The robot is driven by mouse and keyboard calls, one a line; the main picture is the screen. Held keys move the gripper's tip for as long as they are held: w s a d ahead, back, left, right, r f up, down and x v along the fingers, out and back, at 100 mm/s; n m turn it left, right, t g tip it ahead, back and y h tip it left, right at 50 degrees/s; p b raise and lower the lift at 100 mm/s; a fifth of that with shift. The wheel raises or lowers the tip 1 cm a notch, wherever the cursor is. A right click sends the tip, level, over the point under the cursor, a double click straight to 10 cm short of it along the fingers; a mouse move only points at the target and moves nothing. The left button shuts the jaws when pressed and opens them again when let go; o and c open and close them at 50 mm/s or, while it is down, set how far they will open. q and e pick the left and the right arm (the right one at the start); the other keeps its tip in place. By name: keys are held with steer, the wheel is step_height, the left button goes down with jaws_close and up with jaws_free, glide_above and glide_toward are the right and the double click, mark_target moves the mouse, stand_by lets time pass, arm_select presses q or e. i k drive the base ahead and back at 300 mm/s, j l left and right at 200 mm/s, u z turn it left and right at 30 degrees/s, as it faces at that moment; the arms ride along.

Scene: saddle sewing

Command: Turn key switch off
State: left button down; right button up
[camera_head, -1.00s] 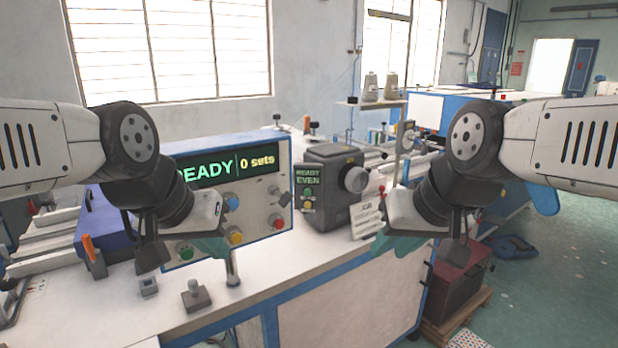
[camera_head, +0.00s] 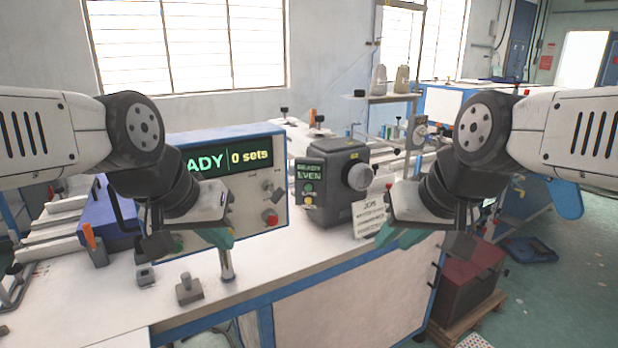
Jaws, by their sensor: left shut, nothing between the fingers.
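The grey control box (camera_head: 278,150) with a blue frame stands on the bench. Its green display ends in "ADY | 0 sets". A small silver knob (camera_head: 266,184) and a red button (camera_head: 269,217) show at the right of its panel. I cannot tell whether that knob is the key switch; my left arm hides the panel's left and middle. My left gripper (camera_head: 219,238), with teal fingertips, is shut and empty in front of the panel's lower part. My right gripper (camera_head: 400,237) hangs in front of the bench's right side; its finger opening is unclear.
A dark machine unit (camera_head: 337,175) with a "READY EVEN" screen stands right of the box, with a white card (camera_head: 370,216) beside it. A metal post (camera_head: 226,263) and a small grey block (camera_head: 188,289) stand on the front bench.

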mark_target(268, 185)
steer(key=k+j+z, duration=0.55)
steer(key=z, duration=0.2)
steer(key=j, duration=0.1)
